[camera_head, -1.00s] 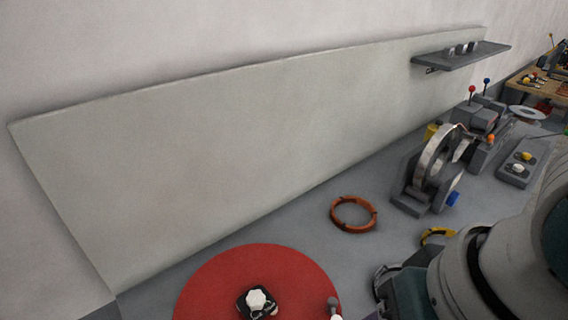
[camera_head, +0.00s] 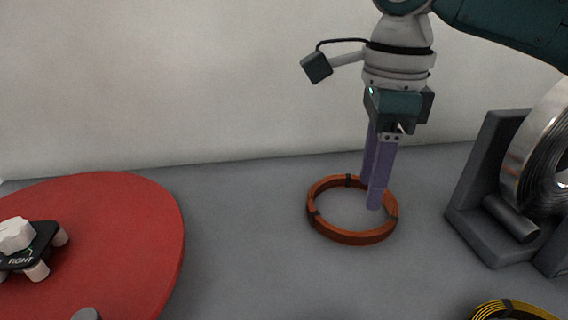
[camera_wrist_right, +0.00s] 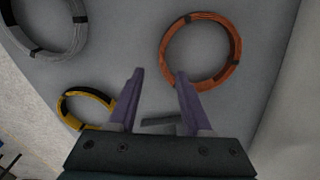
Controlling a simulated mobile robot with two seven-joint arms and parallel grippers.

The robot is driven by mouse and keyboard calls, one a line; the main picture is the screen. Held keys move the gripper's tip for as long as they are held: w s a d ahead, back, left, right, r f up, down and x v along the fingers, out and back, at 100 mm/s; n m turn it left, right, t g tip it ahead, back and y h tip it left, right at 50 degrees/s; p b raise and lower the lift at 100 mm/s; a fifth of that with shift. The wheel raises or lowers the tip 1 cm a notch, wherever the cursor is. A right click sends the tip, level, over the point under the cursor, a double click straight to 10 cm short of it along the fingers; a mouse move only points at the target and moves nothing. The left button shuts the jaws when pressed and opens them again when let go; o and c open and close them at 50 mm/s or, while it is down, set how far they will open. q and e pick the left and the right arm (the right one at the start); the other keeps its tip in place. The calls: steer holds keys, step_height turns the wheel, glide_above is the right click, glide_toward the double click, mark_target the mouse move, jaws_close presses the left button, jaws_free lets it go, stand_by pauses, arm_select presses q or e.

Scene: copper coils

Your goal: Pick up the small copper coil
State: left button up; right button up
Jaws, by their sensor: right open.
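The copper coil (camera_head: 352,237), an orange-brown ring with dark bands, lies flat on the grey tabletop in the head view. It also shows in the right wrist view (camera_wrist_right: 236,48). My right gripper (camera_head: 372,194) points down with its purple fingers apart and empty. In the head view the fingers overlap the coil's right side. In the right wrist view the gripper (camera_wrist_right: 160,74) has its right fingertip over the coil's near-left rim and its left fingertip outside the ring. Whether a finger touches the coil, I cannot tell. My left gripper is not in view.
A steel coil (camera_head: 521,160) on a grey stand (camera_head: 482,190) stands to the right. A yellow coil (camera_head: 502,309) lies at the lower right, and a grey coil (camera_wrist_right: 49,56) shows in the wrist view. A red disc (camera_head: 150,245) is at left. Table between disc and copper coil is clear.

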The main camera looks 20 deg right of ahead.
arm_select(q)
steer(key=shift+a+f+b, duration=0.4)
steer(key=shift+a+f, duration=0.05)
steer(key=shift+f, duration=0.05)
arm_select(e)
glide_above(357, 233)
steer(key=f, duration=0.4)
steer(key=shift+a+f, duration=0.2)
steer(key=shift+f, duration=0.05)
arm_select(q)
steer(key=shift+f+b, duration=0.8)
arm_select(e)
step_height(357, 233, down, 6)
steer(key=shift+d+r, duration=0.15)
steer(key=shift+r, duration=0.1)
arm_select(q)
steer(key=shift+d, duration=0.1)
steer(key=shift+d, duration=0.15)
arm_select(e)
steer(key=shift+c, duration=1.3)
jaws_close()
steer(key=shift+w+r, duration=0.1)
